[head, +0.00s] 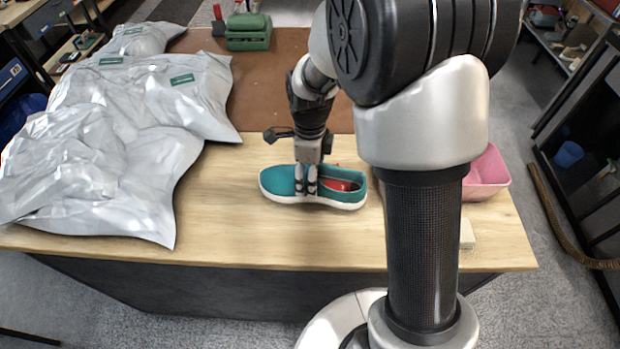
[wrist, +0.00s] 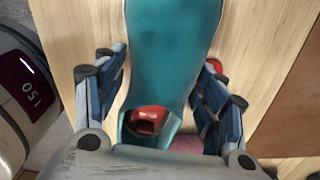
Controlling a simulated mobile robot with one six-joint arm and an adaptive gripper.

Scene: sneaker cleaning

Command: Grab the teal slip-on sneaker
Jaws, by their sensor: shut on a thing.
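The teal slip-on sneaker (head: 279,181) has a white sole and a red interior. In the head view it is level, at or just above the wooden tabletop, toe to the left. My gripper (head: 306,186) comes down from above and is shut on the sneaker's middle, fingers across its width. In the wrist view the teal upper (wrist: 172,45) runs between the two blue-grey fingers, with the shoe opening and its red inside near the palm. Whether the sole touches the table is hard to tell.
Large crumpled grey plastic bags (head: 110,125) cover the table's left side. A pink bin (head: 487,178) stands at the right, with a small pale block (head: 467,234) in front. A green case (head: 248,38) sits at the back on a brown mat (head: 275,90). The table's front strip is clear.

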